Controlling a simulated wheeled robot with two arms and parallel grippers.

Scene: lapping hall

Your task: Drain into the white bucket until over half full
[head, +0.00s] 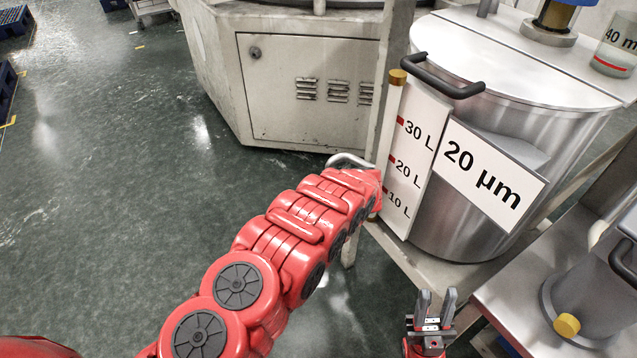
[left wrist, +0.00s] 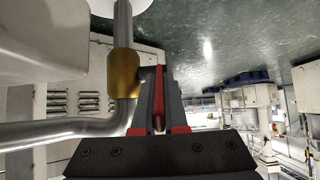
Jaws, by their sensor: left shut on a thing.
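In the left wrist view, my left gripper (left wrist: 158,95) is shut on a red lever (left wrist: 159,100) beside a brass valve body (left wrist: 123,75) on a steel pipe (left wrist: 123,25). In the head view my red left arm hides this gripper and the valve. The steel tank (head: 480,75) carries a "20 µm" sign and a gauge board (head: 408,165) marked 10, 20 and 30 L. A white rounded thing (left wrist: 185,12) shows at the top of the left wrist view; I cannot tell if it is the bucket. My right gripper (head: 436,296) is open and empty, low in the head view.
A grey machine cabinet (head: 300,85) stands behind the arm. At the right are a steel bench (head: 515,290) and a metal vessel with a yellow knob (head: 567,325). A clear container marked "40" (head: 615,50) stands at the top right. The green floor (head: 110,190) at the left is open.

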